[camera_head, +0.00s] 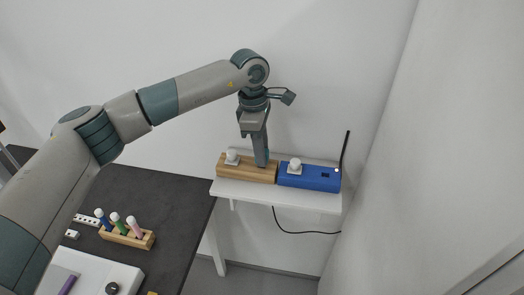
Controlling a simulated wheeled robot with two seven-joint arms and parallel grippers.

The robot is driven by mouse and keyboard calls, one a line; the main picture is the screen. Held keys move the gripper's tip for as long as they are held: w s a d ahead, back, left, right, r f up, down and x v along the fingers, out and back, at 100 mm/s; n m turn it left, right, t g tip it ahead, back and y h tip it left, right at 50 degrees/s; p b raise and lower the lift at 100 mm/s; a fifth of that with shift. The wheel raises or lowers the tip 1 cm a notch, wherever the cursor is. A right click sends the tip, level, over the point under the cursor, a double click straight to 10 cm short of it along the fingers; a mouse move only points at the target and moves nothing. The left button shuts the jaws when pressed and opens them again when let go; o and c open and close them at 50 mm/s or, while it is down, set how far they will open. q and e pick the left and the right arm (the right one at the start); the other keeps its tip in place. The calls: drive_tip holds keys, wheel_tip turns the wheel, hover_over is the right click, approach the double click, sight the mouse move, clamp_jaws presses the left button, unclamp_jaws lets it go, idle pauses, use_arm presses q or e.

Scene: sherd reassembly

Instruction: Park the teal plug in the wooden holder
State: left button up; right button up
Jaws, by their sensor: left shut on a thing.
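The wooden holder (236,172) is a long light-wood block at the left of the white shelf, with a white knob-topped piece (232,158) on it. My left gripper (262,160) points down over the right part of the holder, its fingertips at the block's top. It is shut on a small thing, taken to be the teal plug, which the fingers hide. I cannot tell whether the plug sits in the holder. My right gripper is not in view.
A blue box (318,179) with a white knob stands right of the holder, with a black upright rod (345,150) at its end. A black cable (300,232) hangs below the shelf (270,195). Coloured pegs in a rack (126,237) stand on the dark table (175,205).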

use_arm(q)
drive_tip(key=shift+s+a+f+b, duration=0.1)
drive_tip(key=shift+a+f+b, duration=0.3)
drive_tip(key=shift+f+b, duration=0.4)
drive_tip(key=shift+s+a+f+b, duration=0.2)
drive_tip(key=shift+a+f+b, duration=0.2)
drive_tip(key=shift+f, duration=0.15)
idle(0.6)
drive_tip(key=o, duration=1.5)
drive_tip(key=shift+w, duration=0.1)
drive_tip(key=shift+d+r, duration=0.1)
drive_tip(key=shift+r, duration=0.1)
drive_tip(key=shift+w+d+r+p, duration=0.15)
drive_tip(key=shift+r+p, duration=0.15)
drive_tip(key=shift+r, duration=0.85)
drive_tip(key=shift+s+d+r+p, duration=0.1)
drive_tip(key=shift+d+r+p, duration=0.15)
drive_tip(key=shift+r, duration=0.85)
drive_tip(key=shift+w+d+r+p, duration=0.1)
drive_tip(key=shift+r+p, duration=0.2)
drive_tip(key=shift+r, duration=0.85)
drive_tip(key=shift+d+r, duration=0.15)
drive_tip(key=shift+r, duration=0.4)
drive_tip(key=shift+d+r+p, duration=0.1)
drive_tip(key=shift+p, duration=0.3)
